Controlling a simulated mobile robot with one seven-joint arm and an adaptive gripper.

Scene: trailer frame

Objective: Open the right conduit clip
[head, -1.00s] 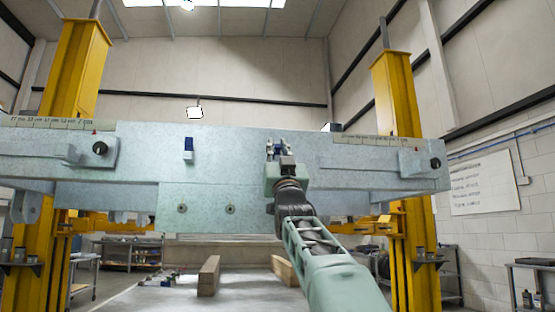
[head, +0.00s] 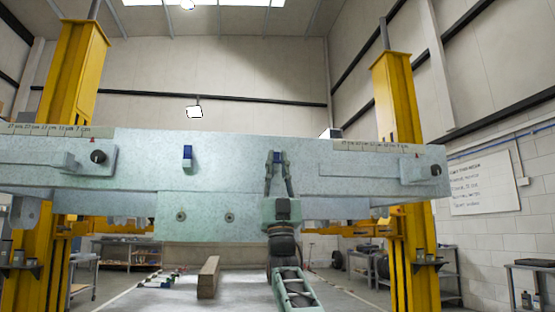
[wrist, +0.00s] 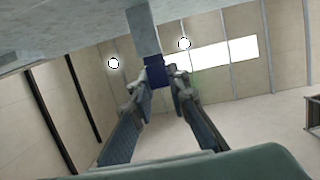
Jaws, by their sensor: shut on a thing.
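The right conduit clip (head: 277,157) is a small dark blue piece on the front face of the pale grey-green frame beam (head: 230,170). In the wrist view the clip (wrist: 155,74) hangs under a grey block. My gripper (head: 277,163) reaches up to it from below, its two fingertips closed on either side of it. The fingertips in the wrist view (wrist: 160,84) also meet at the clip and partly hide it. The left conduit clip (head: 187,156), blue with a pale part, sits on the beam to the left, apart from my gripper.
Yellow posts (head: 75,75) (head: 398,100) stand at both sides of the beam. A ruler strip (head: 375,146) runs along the beam's upper right, above a bracket with a dark knob (head: 433,163). A wooden block (head: 208,277) lies below. Space in front of the beam looks free.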

